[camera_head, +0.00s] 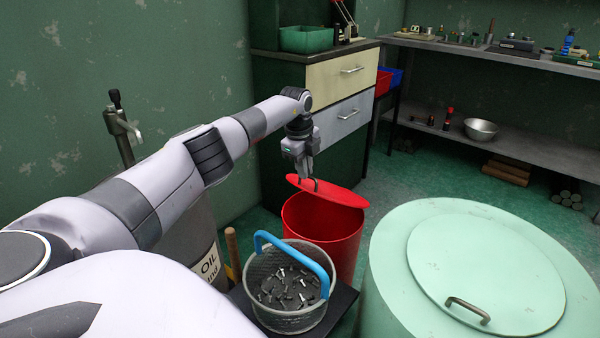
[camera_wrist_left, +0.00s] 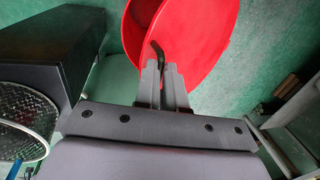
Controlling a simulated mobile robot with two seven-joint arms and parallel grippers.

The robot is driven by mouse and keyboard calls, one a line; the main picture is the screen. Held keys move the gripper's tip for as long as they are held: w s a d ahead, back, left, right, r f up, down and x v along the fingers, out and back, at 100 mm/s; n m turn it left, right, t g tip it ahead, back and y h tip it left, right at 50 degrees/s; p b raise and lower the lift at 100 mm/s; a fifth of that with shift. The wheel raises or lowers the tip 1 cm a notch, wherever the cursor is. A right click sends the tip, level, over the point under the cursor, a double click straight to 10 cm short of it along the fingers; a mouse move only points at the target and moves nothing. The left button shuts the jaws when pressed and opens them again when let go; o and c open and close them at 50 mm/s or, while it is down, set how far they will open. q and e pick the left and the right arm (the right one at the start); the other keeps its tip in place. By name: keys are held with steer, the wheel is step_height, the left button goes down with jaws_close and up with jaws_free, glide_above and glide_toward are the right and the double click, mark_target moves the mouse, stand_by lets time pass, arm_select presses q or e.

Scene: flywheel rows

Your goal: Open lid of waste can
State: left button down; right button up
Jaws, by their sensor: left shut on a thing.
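The red waste can (camera_head: 323,240) stands on the floor in the middle of the head view. Its round red lid (camera_head: 335,192) is above the rim, with a gap through which the can's inside shows. The lid and can also show in the left wrist view, the lid (camera_wrist_left: 205,40) in front. My left gripper (camera_head: 308,173) is over the lid's left part, shut on the dark lid handle (camera_wrist_left: 157,50), which sticks up between the fingertips (camera_wrist_left: 163,68). Whether the lid touches the can's back rim I cannot tell. My right gripper is not in view.
A wire basket (camera_head: 258,300) of bolts with a blue handle stands close in front of the can. A large mint drum (camera_head: 390,270) is at right. A drawer cabinet (camera_head: 340,100) stands behind; an oil drum (camera_head: 190,245) is at left. Floor is clear behind right.

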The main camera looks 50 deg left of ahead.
arm_select(q)
steer(key=shift+w+d+f, duration=0.1)
steer(key=shift+w+d, duration=0.05)
steer(key=shift+w, duration=0.25)
steer(key=c, duration=1.2)
jaws_free()
steer(key=shift+w+f, duration=0.15)
steer(key=shift+f, duration=0.05)
steer(key=shift+w+f, duration=0.15)
steer(key=shift+f, duration=0.05)
steer(key=shift+r, duration=0.2)
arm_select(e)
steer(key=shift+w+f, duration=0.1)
